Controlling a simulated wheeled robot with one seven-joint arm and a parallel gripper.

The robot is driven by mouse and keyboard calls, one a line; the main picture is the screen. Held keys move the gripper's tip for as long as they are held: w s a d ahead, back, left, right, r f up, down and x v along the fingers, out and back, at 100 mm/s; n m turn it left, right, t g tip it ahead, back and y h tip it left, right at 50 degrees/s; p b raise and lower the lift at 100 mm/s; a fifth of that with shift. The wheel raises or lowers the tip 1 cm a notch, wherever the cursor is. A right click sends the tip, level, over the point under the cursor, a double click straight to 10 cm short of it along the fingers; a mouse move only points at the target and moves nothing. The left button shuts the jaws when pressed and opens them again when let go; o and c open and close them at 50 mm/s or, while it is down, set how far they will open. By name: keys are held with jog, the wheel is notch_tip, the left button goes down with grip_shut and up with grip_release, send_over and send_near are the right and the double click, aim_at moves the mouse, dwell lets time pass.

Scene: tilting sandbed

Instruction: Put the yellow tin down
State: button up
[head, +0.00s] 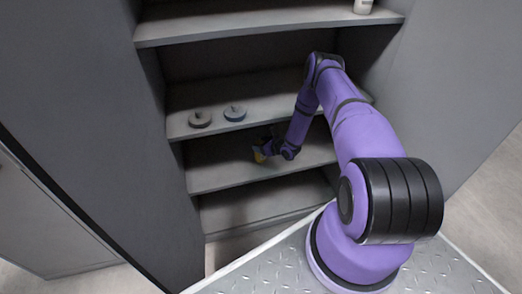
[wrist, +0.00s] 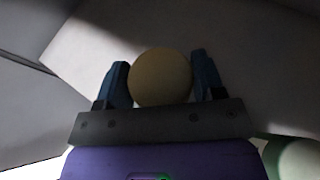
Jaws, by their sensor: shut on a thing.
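The yellow tin (wrist: 160,78) shows in the wrist view as a round yellowish face between the two blue fingers of my gripper (wrist: 161,82). My gripper is shut on it. My gripper (head: 266,150) is partly in shadow there. I cannot tell whether the tin touches the shelf.
Two round lidded things, one grey (head: 200,119) and one blue-grey (head: 235,113), stand on the shelf above. A white container (head: 362,6) stands on the top shelf. The lower shelf (head: 250,207) looks empty. Cabinet side walls bound the space left and right.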

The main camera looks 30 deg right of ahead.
jog(key=shift+f, duration=1.65)
jog(key=shift+f, duration=0.15)
jog(key=o, duration=1.6)
jog(key=shift+s+r, duration=0.2)
jog(key=v, duration=1.1)
jog(key=shift+s+r, duration=0.2)
jog(key=shift+s, duration=0.1)
jog(key=shift+d, duration=0.15)
